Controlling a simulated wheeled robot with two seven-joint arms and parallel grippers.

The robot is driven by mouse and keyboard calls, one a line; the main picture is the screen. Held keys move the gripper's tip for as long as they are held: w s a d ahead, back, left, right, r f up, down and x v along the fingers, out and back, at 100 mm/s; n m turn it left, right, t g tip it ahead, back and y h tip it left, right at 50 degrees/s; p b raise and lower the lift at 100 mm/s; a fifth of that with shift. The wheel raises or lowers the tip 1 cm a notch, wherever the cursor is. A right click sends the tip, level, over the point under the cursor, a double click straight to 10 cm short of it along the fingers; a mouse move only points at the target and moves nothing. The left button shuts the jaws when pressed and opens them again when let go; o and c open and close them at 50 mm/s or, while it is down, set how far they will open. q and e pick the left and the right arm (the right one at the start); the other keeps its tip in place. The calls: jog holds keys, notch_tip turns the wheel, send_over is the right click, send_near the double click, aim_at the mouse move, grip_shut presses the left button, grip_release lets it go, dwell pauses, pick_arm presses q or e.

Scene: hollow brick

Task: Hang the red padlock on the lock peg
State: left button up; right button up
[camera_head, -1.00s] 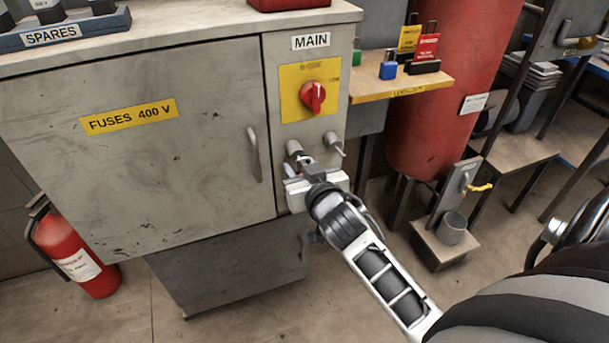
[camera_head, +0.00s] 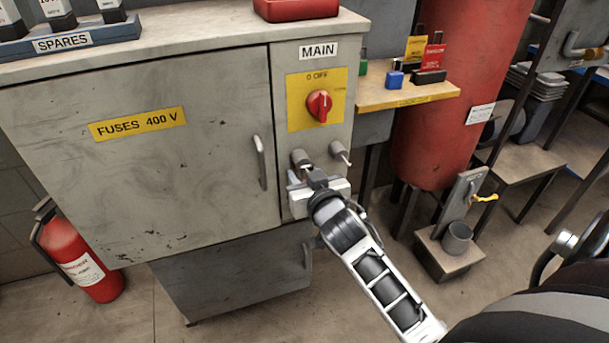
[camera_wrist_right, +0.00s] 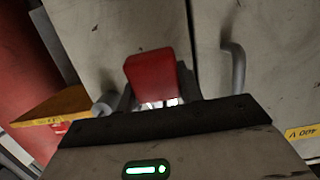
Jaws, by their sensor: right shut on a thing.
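My right gripper (camera_head: 308,180) is in front of the grey cabinet, just below two short pegs under the MAIN switch. In the right wrist view it is shut on the red padlock (camera_wrist_right: 152,76), whose red body shows between the fingers. In the head view the gripper hides the padlock. The left peg (camera_head: 301,158) is thick and close above the fingers; the right peg (camera_head: 339,151) is thinner-tipped and stands clear of them. I cannot tell which is the lock peg, or whether the padlock touches either. My left gripper is not in view.
The red rotary switch (camera_head: 319,105) on its yellow plate is above the pegs. A cabinet handle (camera_head: 260,162) is left of the gripper. A shelf (camera_head: 408,93) with several coloured locks and tags juts out at right, before a red tank (camera_head: 452,125).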

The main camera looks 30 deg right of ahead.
jog(key=o, duration=1.1)
jog(key=v, duration=1.6)
jog(key=shift+d+r, duration=0.1)
pick_arm(q)
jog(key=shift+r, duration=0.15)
jog(key=p, duration=0.2)
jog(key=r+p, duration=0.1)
jog(key=p, duration=0.2)
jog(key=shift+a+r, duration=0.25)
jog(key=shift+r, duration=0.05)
pick_arm(e)
jog(key=s+a+f+n+g+y, duration=0.1)
jog(key=a+f+y, duration=0.1)
jog(key=a+f, duration=0.1)
jog(key=s+a+f+n+g+y, duration=0.2)
jog(key=a+f, duration=0.1)
jog(key=a, duration=0.2)
jog(key=s+a+f+n+g+y, duration=0.1)
jog(key=a+f+y, duration=0.2)
jog(key=a, duration=0.1)
jog(key=shift+s+a+f+n+g, duration=0.15)
jog(key=shift+a+f+n+g, duration=0.15)
jog(key=shift+a+f+n, duration=0.1)
jog(key=shift+d, duration=0.1)
